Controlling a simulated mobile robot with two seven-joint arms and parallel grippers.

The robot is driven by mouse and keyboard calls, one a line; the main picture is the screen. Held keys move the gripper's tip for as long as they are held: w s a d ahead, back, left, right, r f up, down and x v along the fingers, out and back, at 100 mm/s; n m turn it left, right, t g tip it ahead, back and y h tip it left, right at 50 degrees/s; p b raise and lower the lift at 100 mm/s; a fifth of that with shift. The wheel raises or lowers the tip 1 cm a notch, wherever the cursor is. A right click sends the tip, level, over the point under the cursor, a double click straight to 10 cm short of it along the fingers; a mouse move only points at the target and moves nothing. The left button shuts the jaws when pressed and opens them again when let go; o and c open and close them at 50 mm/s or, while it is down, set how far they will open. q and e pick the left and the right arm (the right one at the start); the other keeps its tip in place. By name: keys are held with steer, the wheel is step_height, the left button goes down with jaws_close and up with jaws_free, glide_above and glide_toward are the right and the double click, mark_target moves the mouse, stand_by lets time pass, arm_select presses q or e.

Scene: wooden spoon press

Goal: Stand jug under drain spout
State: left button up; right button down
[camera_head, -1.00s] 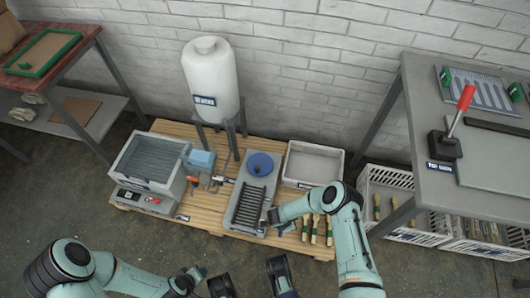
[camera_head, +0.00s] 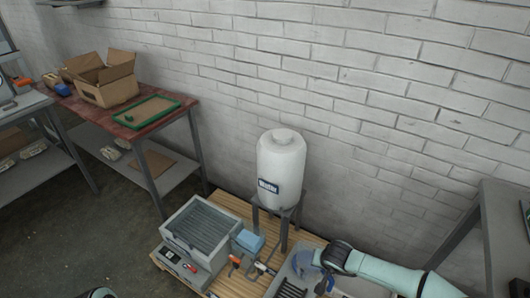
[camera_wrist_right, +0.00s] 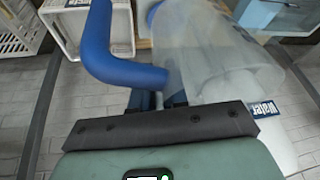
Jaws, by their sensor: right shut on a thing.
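The jug is clear plastic with a blue handle. In the right wrist view the jug body (camera_wrist_right: 210,55) fills the upper middle and its handle (camera_wrist_right: 110,50) is beside it. My right gripper (camera_wrist_right: 160,98) is shut on the handle. In the head view the right gripper (camera_head: 328,264) is at the lower right, above the pallet and right of the white water tank (camera_head: 281,165). The jug is hard to make out there. A pipe with orange-handled fittings (camera_head: 236,261) lies below the tank; I cannot tell which part is the drain spout. My left gripper is out of view.
A grey ribbed-top machine (camera_head: 198,232) stands on the wooden pallet (camera_head: 232,205), left of the tank's dark stand (camera_head: 284,228). A light blue box (camera_head: 249,241) sits between them. A red table (camera_head: 155,120) is at left, a grey table (camera_head: 500,225) at right.

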arm_select(q)
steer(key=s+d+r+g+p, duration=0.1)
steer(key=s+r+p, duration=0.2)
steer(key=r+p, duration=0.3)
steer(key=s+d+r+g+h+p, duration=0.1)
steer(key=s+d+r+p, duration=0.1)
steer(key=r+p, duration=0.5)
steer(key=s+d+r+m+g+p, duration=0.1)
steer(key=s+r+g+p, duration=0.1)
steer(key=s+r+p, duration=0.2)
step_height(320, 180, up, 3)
steer(key=p, duration=0.3)
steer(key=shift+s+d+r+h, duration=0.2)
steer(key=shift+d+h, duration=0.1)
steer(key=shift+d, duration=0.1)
arm_select(e)
steer(key=s+a+r+n, duration=0.1)
steer(key=s+r, duration=0.2)
steer(key=r, duration=0.9)
steer(key=s+r+n+y, duration=0.1)
steer(key=s+r, duration=0.3)
steer(key=r, duration=0.8)
steer(key=shift+s+a+r+n+y, duration=0.15)
steer(key=shift+a+n+y, duration=0.2)
steer(key=shift+n, duration=0.45)
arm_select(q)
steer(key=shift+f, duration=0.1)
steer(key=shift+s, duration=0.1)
